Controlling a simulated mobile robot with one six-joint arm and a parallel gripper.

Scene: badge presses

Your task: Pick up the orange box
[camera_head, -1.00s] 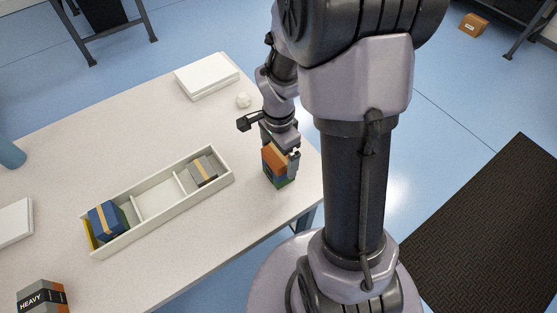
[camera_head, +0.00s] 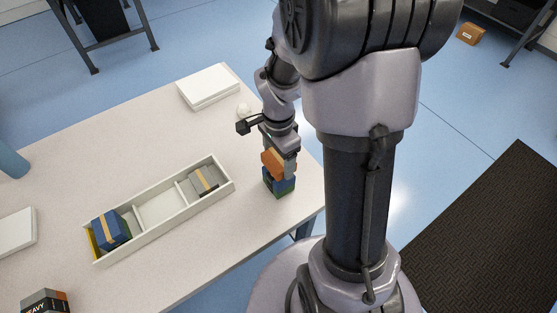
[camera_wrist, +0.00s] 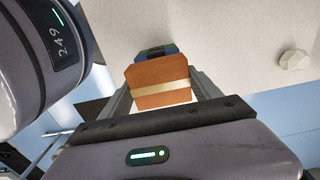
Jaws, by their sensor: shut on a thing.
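The orange box (camera_head: 271,162) is between the fingers of my gripper (camera_head: 280,160), above a stack of a blue box (camera_head: 284,186) and a green box (camera_head: 281,194) near the table's right edge. In the wrist view the orange box (camera_wrist: 159,82) shows a tan band across it, with a finger on each side. My gripper (camera_wrist: 160,95) is shut on it. The blue box (camera_wrist: 155,52) shows just behind it there. I cannot tell whether a small gap separates the orange box from the blue one.
A white divided tray (camera_head: 160,208) holds a blue box (camera_head: 110,230) at its left end and a grey box (camera_head: 204,180) at its right. A white flat box (camera_head: 207,87) and a small pale faceted object (camera_head: 243,110) lie behind. A dark box marked HEAVY (camera_head: 43,302) stands at front left.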

